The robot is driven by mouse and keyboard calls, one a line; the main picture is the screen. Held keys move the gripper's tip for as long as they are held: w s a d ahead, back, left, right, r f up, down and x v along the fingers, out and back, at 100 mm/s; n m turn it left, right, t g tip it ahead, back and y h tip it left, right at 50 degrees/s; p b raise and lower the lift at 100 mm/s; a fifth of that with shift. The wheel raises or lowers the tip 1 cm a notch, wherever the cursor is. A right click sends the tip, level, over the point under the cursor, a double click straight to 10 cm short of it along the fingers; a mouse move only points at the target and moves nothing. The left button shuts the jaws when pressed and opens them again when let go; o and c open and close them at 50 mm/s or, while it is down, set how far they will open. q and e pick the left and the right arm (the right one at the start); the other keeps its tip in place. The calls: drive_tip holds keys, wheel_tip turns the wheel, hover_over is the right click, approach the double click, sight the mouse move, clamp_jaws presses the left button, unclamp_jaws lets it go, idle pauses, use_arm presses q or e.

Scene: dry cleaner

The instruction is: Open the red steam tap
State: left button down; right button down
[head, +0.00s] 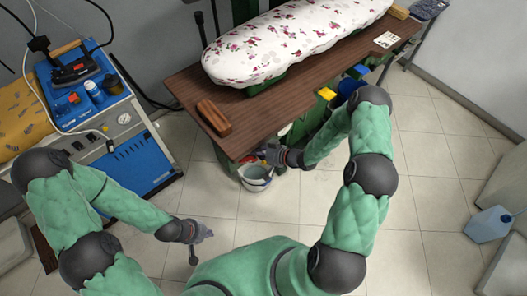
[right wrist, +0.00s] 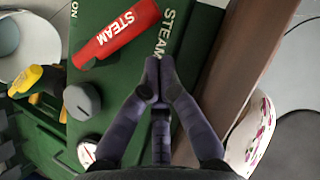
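The red steam tap (right wrist: 115,33) is a red lever lettered "STEAM" on a green panel (right wrist: 110,75) in the right wrist view. It lies diagonally, its upper right end near a white "STEAM" label on the panel. My right gripper (right wrist: 158,68) has its fingertips together, below and right of the lever and apart from it in the picture, with nothing visible between them. In the head view my right gripper (head: 272,153) is under the table edge above a bucket. My left gripper (head: 205,234) is low over the floor, too small to read.
A grey knob (right wrist: 82,101) and a yellow-black part (right wrist: 38,80) sit near the lever. The brown tabletop (right wrist: 240,65) edges the panel's right side. A white bucket (head: 255,175) stands below. A blue steam unit (head: 140,160) is at left. The floor is mostly open.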

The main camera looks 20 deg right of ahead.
drive_tip(key=shift+a+f, duration=0.75)
